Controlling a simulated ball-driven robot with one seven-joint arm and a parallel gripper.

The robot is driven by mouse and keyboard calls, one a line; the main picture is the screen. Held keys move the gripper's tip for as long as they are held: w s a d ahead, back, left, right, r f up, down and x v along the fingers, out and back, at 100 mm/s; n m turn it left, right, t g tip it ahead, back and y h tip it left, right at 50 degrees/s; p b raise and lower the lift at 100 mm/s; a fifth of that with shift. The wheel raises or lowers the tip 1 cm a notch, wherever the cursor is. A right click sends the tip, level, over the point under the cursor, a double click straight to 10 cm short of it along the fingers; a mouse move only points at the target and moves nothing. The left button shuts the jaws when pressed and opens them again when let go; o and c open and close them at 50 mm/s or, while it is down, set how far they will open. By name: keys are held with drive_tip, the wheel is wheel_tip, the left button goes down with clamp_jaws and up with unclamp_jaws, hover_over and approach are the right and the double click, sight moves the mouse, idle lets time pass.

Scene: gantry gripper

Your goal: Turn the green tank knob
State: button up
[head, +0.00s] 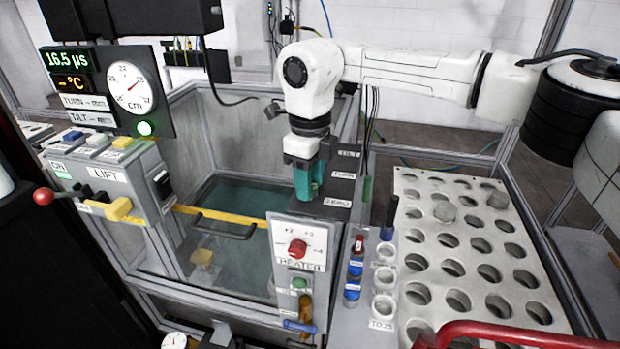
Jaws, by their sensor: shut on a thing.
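My gripper (308,192) points down at the dark control panel (338,213) on the right rim of the water tank (215,130). Its teal fingers are shut beside the TURN label (343,176), and what they hold is largely hidden by them. I take it to be the green tank knob, but its shape and angle cannot be made out. A separate green part (367,188) shows at the panel's right edge.
A heater box (315,240) with a red knob (297,249) stands in front. A tube rack (368,315) and a perforated tray (440,262) lie to the right. A lift console (110,175) and a gauge (131,88) are at left. A red bar (480,330) crosses the lower right.

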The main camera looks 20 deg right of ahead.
drive_tip(key=shift+w+r+m, duration=0.1)
drive_tip(key=shift+m, duration=0.3)
drive_tip(key=o, duration=1)
drive_tip(key=shift+o, duration=0.2)
wheel_tip(320, 180, up, 11)
drive_tip(key=b, duration=0.1)
drive_tip(key=shift+b, duration=0.3)
drive_tip(key=shift+f, duration=0.25)
